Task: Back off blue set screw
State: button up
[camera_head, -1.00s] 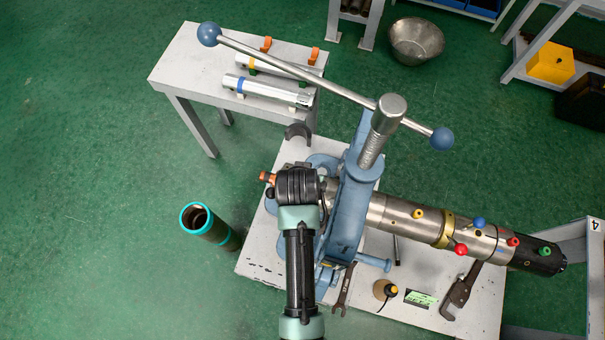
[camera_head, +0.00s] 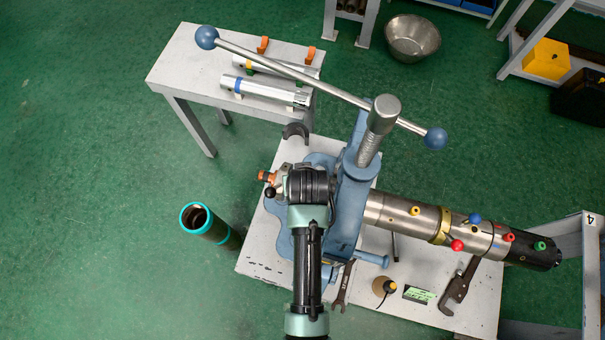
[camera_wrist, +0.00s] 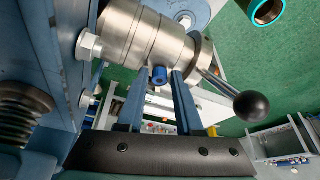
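A blue set screw (camera_wrist: 159,75) sticks out of the side of a steel cylinder (camera_wrist: 135,35) in the wrist view. My gripper (camera_wrist: 163,77) has its two fingers apart, one on each side of this screw. A gap shows at the right finger; whether the left finger touches is hard to tell. In the head view my arm hides the gripper and this screw. Another blue-headed screw (camera_head: 475,218) stands on the long steel pipe (camera_head: 395,214) right of the blue vise (camera_head: 350,195), among yellow, red and green ones.
A lever with a black ball (camera_wrist: 250,105) stands right of the fingers. The vise's long handle (camera_head: 300,75) spans above the bench. A wrench (camera_head: 343,288) and a pipe wrench (camera_head: 459,288) lie on the bench. A teal-rimmed pipe (camera_head: 197,218) stands at left.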

jog(key=shift+o, duration=1)
jog(key=shift+r, duration=0.15)
jog(key=b+v, duration=0.1)
jog(key=v, duration=1.1)
jog(key=shift+s+r+b, duration=0.2)
jog(key=shift+r+b, duration=0.1)
jog(key=shift+r, duration=0.05)
jog(key=shift+w, duration=0.1)
